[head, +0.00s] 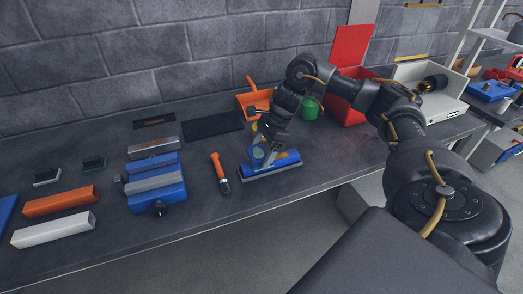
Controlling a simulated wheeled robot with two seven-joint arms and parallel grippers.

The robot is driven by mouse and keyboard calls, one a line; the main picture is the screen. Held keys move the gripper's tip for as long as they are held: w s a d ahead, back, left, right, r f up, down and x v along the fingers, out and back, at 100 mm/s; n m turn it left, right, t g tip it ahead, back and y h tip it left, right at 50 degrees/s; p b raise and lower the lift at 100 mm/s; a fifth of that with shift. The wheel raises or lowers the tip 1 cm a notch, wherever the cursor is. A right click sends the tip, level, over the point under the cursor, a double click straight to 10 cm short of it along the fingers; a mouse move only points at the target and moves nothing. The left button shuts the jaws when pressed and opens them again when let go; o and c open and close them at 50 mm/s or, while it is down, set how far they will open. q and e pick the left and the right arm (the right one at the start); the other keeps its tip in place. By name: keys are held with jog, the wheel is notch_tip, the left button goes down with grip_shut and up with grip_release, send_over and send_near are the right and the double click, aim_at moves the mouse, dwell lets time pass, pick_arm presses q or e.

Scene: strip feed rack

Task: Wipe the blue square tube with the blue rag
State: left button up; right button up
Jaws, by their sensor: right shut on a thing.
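The blue square tube (285,160) lies on the bench with a grey strip along its front edge. My right gripper (265,158) points down over the left-middle part of the tube. It is shut on the blue rag (257,153), a small patch of blue between and beside the fingers. The rag is at the tube's top face and looks to be touching it; the exact contact is hidden by the fingers. My left gripper is not in view.
An orange-handled tool (218,170) lies just left of the tube. A blue clamp block (157,199) with a grey bar stands further left, then orange (61,201) and white bars (54,230). Behind are an orange bin (247,104), a green can (309,108) and a red box (344,109).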

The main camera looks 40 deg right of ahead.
jog(key=shift+f+b, duration=0.45)
jog(key=shift+f, duration=0.15)
jog(key=o, duration=0.6)
jog(key=shift+r, duration=0.4)
jog(key=c, duration=0.7)
jog(key=shift+o, duration=0.2)
